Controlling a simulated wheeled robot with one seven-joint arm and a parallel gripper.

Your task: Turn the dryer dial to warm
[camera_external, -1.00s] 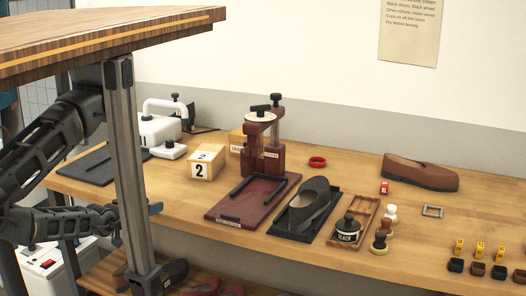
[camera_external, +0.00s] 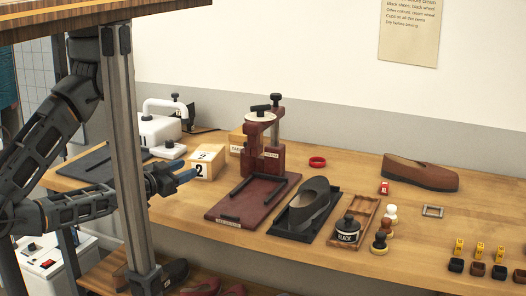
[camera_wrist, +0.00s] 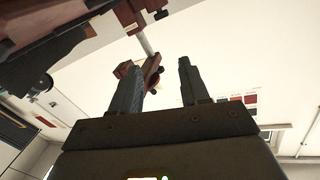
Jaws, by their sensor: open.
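A white box (camera_external: 48,262) stands low at the lower left in the external view, with a red part and a dark round part on its top. I cannot tell if it is the dryer, and no dial setting is readable. My gripper (camera_external: 184,177) is open and empty, above the bench's left front part, near the block marked 2 and well above and right of the white box. In the wrist view my gripper (camera_wrist: 158,78) shows two dark fingers apart with nothing held between them.
A grey post (camera_external: 124,160) and a wooden board (camera_external: 70,18) stand in front of my arm. The bench holds a white appliance (camera_external: 160,130), the block marked 2 (camera_external: 208,163), a dark red press (camera_external: 252,195), a black shoe (camera_external: 308,205) and a brown shoe (camera_external: 420,174).

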